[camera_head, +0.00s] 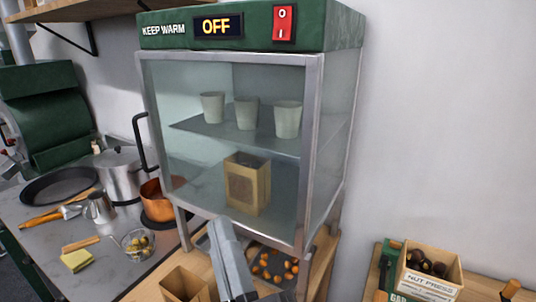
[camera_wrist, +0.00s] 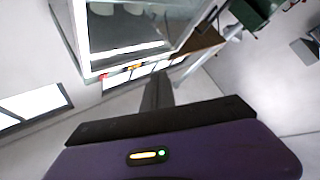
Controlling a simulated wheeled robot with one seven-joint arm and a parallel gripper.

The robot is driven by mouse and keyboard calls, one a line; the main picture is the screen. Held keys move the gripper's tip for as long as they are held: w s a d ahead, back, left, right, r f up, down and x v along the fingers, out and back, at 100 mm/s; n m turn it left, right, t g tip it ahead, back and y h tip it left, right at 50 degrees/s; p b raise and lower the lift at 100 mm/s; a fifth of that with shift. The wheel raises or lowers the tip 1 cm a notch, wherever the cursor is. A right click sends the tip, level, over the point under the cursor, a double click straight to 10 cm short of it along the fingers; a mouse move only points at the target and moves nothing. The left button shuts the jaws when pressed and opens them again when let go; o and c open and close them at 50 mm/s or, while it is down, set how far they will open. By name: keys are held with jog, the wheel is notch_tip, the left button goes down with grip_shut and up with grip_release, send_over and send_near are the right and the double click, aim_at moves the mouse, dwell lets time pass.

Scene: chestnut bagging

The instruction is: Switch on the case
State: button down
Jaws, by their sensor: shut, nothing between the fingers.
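The warming case (camera_head: 318,120) is a glass-sided cabinet with a green top panel marked KEEP WARM. Its display (camera_head: 217,26) reads OFF. To the right of the display is a red rocker switch (camera_head: 284,23) with O at the top and I at the bottom. My gripper (camera_head: 222,224) is shut and empty, pointing up in front of the case's lower front edge, well below the switch. In the wrist view, my shut fingers (camera_wrist: 158,88) stick out from the dark palm, and part of the case (camera_wrist: 85,40) shows at the upper left.
Inside the case are several cups (camera_head: 246,113) on a shelf and a paper bag (camera_head: 247,185) below. A tray of chestnuts (camera_head: 272,265) lies under it. Pans and a pot (camera_head: 119,175) stand on the left counter. A nut press box (camera_head: 430,270) is at the lower right.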

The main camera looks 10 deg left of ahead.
aim_at(280, 37)
jog(key=w+a+r+t+h, duration=0.1)
jog(key=a+r, duration=0.3)
jog(key=r, duration=0.3)
jog(key=a+r+t+h, duration=0.1)
jog(key=a+r+h, duration=0.15)
jog(key=r, duration=0.45)
notch_tip(280, 37, up, 17)
jog(key=m+h+p, duration=0.1)
jog(key=m+h, duration=0.2)
jog(key=h, duration=0.7)
jog(key=d+f+n+g+h, duration=0.2)
jog(key=d+f+g+h, duration=0.2)
jog(key=d+f+g, duration=0.1)
jog(key=shift+s+d+f+n+g+h, duration=0.2)
jog(key=shift+f+n+g+h, duration=0.15)
jog(key=shift+f+g, duration=0.35)
jog(key=shift+w+r, duration=0.1)
jog(key=shift+r, duration=0.05)
jog(key=p+x, duration=0.4)
jog(key=x, duration=0.8)
jog(key=shift+w+d, duration=0.1)
jog(key=shift+w, duration=0.2)
jog(key=shift+w+d+f, duration=0.2)
jog(key=shift+w+f, duration=0.05)
jog(key=shift+w, duration=0.4)
